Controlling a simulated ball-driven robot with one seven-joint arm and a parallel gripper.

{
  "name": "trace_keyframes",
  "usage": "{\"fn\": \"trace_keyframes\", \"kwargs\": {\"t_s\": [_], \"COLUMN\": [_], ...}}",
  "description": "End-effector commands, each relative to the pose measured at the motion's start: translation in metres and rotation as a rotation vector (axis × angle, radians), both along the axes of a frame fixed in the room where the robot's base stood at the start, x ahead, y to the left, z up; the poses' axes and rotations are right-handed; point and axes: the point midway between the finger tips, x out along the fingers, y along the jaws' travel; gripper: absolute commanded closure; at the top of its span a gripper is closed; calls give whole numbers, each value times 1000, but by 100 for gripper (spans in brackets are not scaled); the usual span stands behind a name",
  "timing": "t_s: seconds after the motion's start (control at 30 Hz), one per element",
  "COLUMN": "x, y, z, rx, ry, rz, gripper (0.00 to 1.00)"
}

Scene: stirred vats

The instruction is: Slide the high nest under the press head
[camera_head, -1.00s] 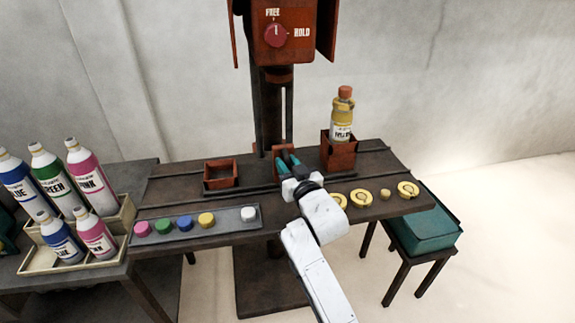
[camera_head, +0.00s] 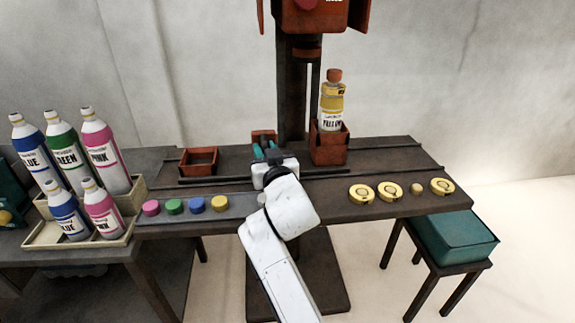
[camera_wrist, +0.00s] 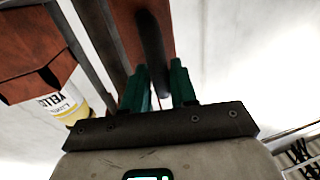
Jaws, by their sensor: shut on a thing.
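The high nest (camera_head: 328,152) is a tall rust-red holder with a yellow-labelled bottle (camera_head: 332,105) upright in it. It stands just right of the dark column, near the line of the red press head (camera_head: 320,14), which is cut off at the top. My gripper (camera_head: 266,150) is shut on the middle red nest (camera_head: 263,135), left of the column and mostly hidden behind the fingers. The high nest (camera_wrist: 35,55) and bottle (camera_wrist: 65,104) appear there at left, upside down.
A low, empty red nest (camera_head: 198,161) is on the rail at left. Pink, green, blue and yellow pucks (camera_head: 197,205) lie in front. Several yellow rings (camera_head: 390,191) lie front right. Bottles (camera_head: 62,150) stand in a tray at left. A teal bin (camera_head: 455,238) is at right.

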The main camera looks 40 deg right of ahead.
Motion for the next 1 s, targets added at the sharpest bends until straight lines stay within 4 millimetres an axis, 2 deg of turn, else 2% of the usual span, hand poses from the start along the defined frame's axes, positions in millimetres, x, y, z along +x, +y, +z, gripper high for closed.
{"fn": "trace_keyframes", "kwargs": {"t_s": [0.03, 0.1, 0.4, 0.6, 1.0], "x": [7, 13, 34, 41, 45], "y": [11, 21, 52, 62, 69], "z": [-5, -4, -1, 0, 2], "rx": [-2, -3, -3, -2, -3], "ry": [-5, -4, -3, -2, -3], "rz": [8, 8, 5, 5, 11], "gripper": [100, 100, 100, 100, 100]}}
